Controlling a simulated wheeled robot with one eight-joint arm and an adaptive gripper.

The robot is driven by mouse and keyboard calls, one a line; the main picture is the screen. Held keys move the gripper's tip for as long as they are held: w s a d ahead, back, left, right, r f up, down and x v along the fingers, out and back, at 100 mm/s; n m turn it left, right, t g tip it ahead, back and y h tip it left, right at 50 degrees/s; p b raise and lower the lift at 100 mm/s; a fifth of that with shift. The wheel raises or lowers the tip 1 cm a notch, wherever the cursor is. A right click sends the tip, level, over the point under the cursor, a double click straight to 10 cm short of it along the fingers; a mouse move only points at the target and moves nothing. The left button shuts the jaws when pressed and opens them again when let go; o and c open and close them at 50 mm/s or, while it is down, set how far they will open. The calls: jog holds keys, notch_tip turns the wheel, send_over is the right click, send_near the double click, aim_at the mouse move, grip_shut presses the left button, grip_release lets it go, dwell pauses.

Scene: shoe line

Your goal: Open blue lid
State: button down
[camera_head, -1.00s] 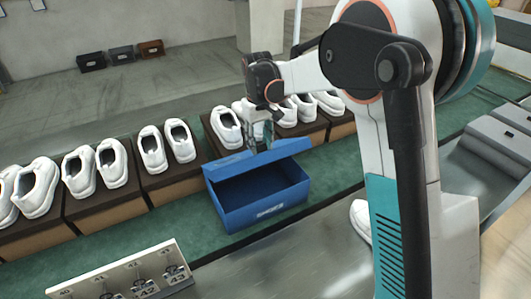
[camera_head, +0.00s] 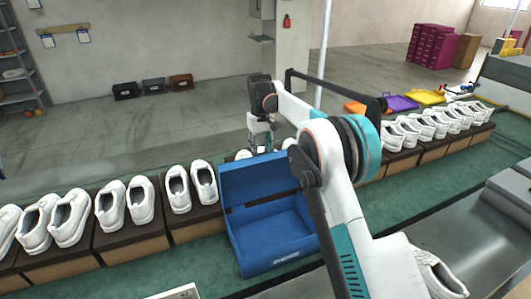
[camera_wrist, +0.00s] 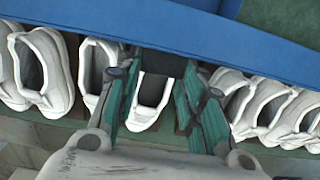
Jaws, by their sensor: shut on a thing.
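The blue box (camera_head: 275,251) sits on the green surface in the head view, its inside visible and seemingly empty. Its blue lid (camera_head: 250,180) stands raised steeply at the back. My gripper (camera_head: 262,148) is behind the lid's top edge and shut on it. In the wrist view my gripper's green fingers (camera_wrist: 163,85) reach up toward the blue lid (camera_wrist: 200,32), which crosses the top. The exact contact at the fingertips is hard to see.
White shoes on brown boxes (camera_head: 130,235) line the left, and more white shoes (camera_head: 425,125) stand at the right. My arm covers the box's right side. A grey conveyor (camera_head: 440,230) runs in front.

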jog(key=shift+w+a+f+p, duration=0.2)
jog(key=shift+w+a, duration=0.1)
jog(key=shift+w, duration=0.25)
jog(key=shift+w+a+f+p, duration=0.1)
jog(key=shift+w+a+p, duration=0.15)
jog(key=shift+w, duration=0.25)
jog(key=c, duration=1.3)
grip_release()
jog(key=shift+o, duration=1.3)
jog(key=shift+w+a+f, duration=0.1)
jog(key=shift+w, duration=0.05)
notch_tip(320, 180, up, 8)
